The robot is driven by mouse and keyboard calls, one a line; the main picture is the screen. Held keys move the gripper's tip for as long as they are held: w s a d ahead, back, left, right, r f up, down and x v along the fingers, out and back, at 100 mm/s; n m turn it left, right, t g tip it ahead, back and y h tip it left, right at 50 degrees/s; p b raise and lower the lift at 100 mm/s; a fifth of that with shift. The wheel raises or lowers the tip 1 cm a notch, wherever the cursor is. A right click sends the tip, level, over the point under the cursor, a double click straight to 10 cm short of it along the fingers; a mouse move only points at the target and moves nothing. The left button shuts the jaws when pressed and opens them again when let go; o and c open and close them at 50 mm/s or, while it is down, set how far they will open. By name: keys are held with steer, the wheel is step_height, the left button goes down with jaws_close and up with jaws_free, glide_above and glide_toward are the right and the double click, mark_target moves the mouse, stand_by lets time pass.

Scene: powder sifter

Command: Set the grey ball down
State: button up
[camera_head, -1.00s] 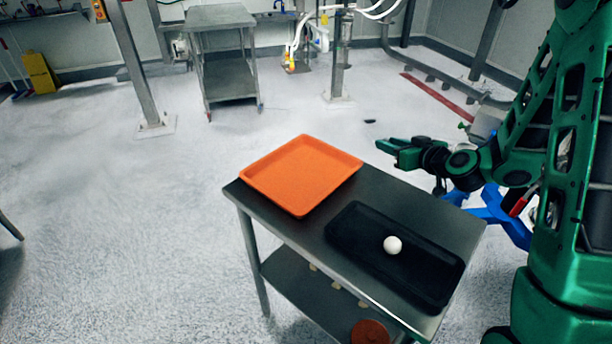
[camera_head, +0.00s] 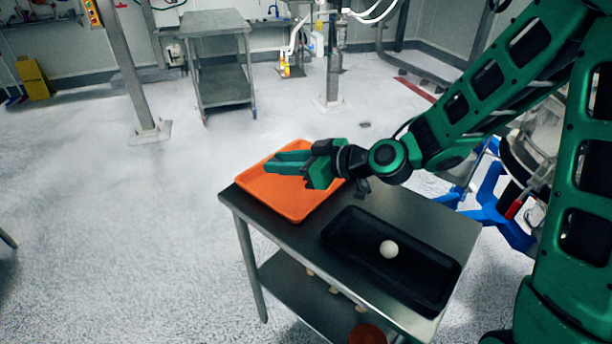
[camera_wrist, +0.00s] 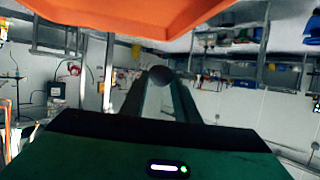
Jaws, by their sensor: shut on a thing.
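My gripper (camera_head: 271,163) reaches over the orange tray (camera_head: 258,192) in the head view, with its fingers pointing left. In the wrist view the dark grey ball (camera_wrist: 160,75) sits between the fingertips, and my gripper is shut on it. The ball cannot be made out in the head view. The orange tray's edge (camera_wrist: 150,22) fills the top of the wrist view, apart from the ball. The visible part of the tray's inside is bare; my gripper hides some of it.
A black tray (camera_head: 345,243) with a white ball (camera_head: 389,249) in it stands on the same metal table (camera_head: 283,237), right of the orange tray. A lower shelf (camera_head: 290,287) holds small pale items and a round brown-red thing (camera_head: 367,335).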

steer(key=w+d+f, duration=0.1)
steer(key=w+f, duration=0.1)
steer(key=w+d+f, duration=0.1)
steer(key=w+d, duration=0.1)
steer(key=w, duration=0.1)
steer(key=w+d+f, duration=0.2)
steer(key=w, duration=0.1)
steer(key=shift+f, duration=2.35)
steer(key=shift+f, duration=0.1)
steer(key=o, duration=1)
steer(key=shift+d, duration=0.2)
steer(key=v, duration=1.2)
steer(key=shift+a, duration=0.1)
